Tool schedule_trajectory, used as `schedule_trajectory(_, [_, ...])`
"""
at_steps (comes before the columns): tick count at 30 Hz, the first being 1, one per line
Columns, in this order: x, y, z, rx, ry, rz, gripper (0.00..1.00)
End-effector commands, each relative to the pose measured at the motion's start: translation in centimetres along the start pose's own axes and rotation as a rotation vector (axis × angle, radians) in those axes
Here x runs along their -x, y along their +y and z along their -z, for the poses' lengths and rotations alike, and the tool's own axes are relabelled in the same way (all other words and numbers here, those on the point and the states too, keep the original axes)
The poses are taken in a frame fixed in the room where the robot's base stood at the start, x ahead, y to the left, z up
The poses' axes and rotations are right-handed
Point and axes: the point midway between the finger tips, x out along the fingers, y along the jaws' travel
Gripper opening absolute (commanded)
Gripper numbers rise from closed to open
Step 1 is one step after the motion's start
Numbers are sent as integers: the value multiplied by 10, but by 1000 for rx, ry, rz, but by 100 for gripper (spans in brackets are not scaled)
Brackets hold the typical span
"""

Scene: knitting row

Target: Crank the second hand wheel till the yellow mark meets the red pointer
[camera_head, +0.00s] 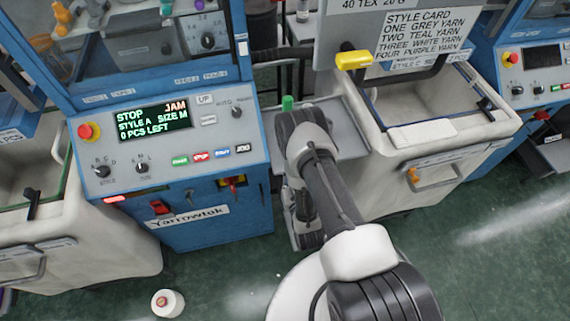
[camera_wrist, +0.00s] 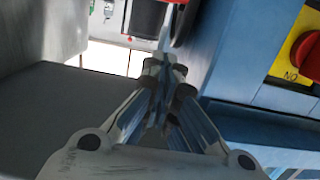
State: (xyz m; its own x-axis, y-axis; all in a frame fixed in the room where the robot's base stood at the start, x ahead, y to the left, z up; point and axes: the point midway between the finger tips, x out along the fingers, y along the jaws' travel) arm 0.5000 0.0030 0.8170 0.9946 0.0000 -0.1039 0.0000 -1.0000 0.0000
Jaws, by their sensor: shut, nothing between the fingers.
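My gripper (camera_wrist: 165,65) shows in the wrist view with its fingers together and nothing between them. In the head view my arm reaches to the right side of the blue Yarrowtek machine (camera_head: 215,235), and the arm hides the gripper. I cannot make out a hand wheel, its yellow mark or the red pointer clearly in either view. In the wrist view a dark, red-edged part (camera_wrist: 181,24) lies just beyond the fingertips, too cropped to identify. A blue panel (camera_wrist: 230,55) is close on the right.
A red knob (camera_wrist: 309,55) on a yellow plate is right of my gripper. The machine's display (camera_head: 155,117) reads STOP and JAM. A pale bin (camera_head: 385,165) stands right of my arm. A white cone or spool (camera_head: 167,303) lies on the green floor.

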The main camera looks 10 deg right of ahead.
Motion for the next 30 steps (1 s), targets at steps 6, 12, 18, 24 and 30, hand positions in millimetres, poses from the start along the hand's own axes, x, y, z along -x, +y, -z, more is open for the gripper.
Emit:
schedule_trajectory(6, [-32, 0, -2, 0, 6, 0, 0])
schedule_trajectory(12, [-75, 0, -1, 0, 6, 0, 0])
schedule_trajectory(18, [-93, 0, -24, 0, -1, 0, 0])
schedule_trajectory(24, [-97, 0, -38, 0, 0, 0, 0])
schedule_trajectory(30, [-97, 0, -39, 0, 0, 0, 0])
